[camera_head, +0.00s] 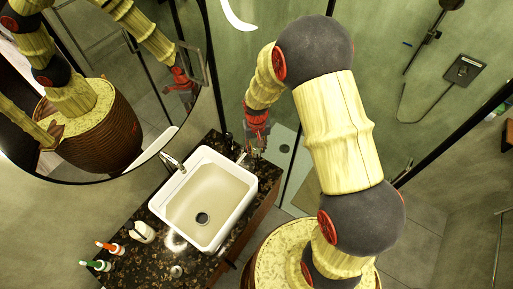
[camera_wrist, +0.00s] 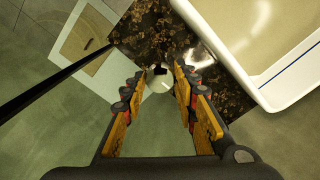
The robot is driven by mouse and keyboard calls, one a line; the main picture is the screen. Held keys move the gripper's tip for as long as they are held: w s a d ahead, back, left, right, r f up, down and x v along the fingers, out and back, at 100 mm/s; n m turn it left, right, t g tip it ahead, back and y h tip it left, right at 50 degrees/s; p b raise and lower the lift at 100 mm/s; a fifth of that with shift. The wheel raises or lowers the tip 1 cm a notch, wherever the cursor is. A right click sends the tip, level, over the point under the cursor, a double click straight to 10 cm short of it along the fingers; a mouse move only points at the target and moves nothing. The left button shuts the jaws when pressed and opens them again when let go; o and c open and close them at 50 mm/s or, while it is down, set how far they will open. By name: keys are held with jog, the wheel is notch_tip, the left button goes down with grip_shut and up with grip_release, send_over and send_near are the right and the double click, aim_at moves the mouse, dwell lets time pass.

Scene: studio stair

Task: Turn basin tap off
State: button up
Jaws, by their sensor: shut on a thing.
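The basin (camera_head: 237,202) is white and rectangular, set in a dark speckled counter. A chrome tap (camera_head: 171,161) stands at its back left edge; its lever position is too small to tell. I cannot make out running water. My gripper (camera_head: 255,148) is beyond the basin's far right corner, over the counter end, apart from the tap. In the wrist view my gripper (camera_wrist: 158,88) has its fingers on both sides of a small pale object (camera_wrist: 160,84) with a dark part, and is shut on it. The basin rim (camera_wrist: 268,106) is at the upper right there; no tap is visible.
A white dispenser (camera_head: 143,232), an orange-capped bottle (camera_head: 110,247) and a green-capped bottle (camera_head: 96,265) stand on the counter (camera_head: 160,258) at left. A large mirror (camera_head: 150,75) hangs behind. A glass shower panel is beyond my arm. Floor shows at right.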

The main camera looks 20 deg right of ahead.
aim_at(256, 150)
dwell(0.3)
jog(key=o, duration=1.1)
jog(key=shift+o, duration=0.2)
notch_tip(256, 150, up, 12)
dwell(0.5)
